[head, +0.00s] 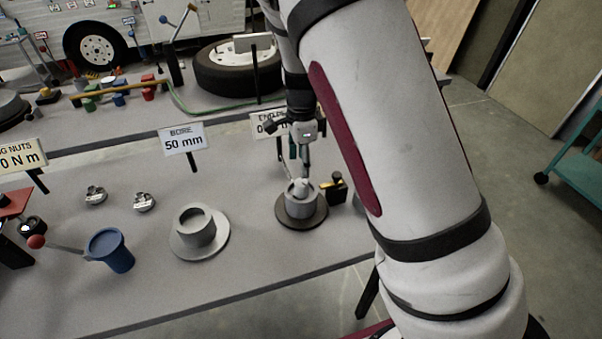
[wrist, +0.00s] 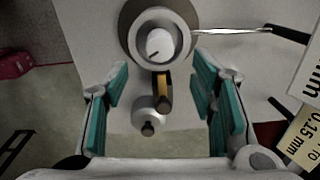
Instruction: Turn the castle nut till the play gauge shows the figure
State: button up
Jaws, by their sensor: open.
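A grey hub (head: 301,205) stands on a dark round base at the right of the bench. It also shows at the top of the wrist view (wrist: 134,30), with a light grey round end piece (wrist: 158,44) in its middle; I cannot make out the castle nut's slots. A small black and yellow device (head: 336,188), perhaps the play gauge, is beside the hub and shows in the wrist view (wrist: 163,92); no reading is legible. My gripper (head: 303,172) points down just above the hub. In the wrist view my gripper (wrist: 161,72) is open and empty, its teal-padded fingers apart.
A partly hidden sign (head: 268,123) stands behind the hub; the wrist view shows "TO 0.15 mm" on a card (wrist: 300,138). Left are a flanged grey cylinder (head: 196,232), a blue cup (head: 110,250) and a "BORE 50 mm" sign (head: 183,138). My arm hides the bench's right end.

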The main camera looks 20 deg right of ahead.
jog(key=shift+r, duration=2)
jog(key=shift+s+r, duration=0.1)
jog(key=s+a+r+n+t+y, duration=0.1)
jog(key=s+r+n+t+y, duration=0.1)
jog(key=s+r+n, duration=0.95)
jog(key=s+r+n+t+h, duration=0.1)
jog(key=s+r+n, duration=0.2)
jog(key=s, duration=0.5)
jog(key=s+d+r+n+t+h, duration=0.1)
jog(key=s+r+n, duration=0.3)
jog(key=s, duration=0.4)
jog(key=shift+r+t, duration=0.5)
jog(key=shift+r, duration=0.3)
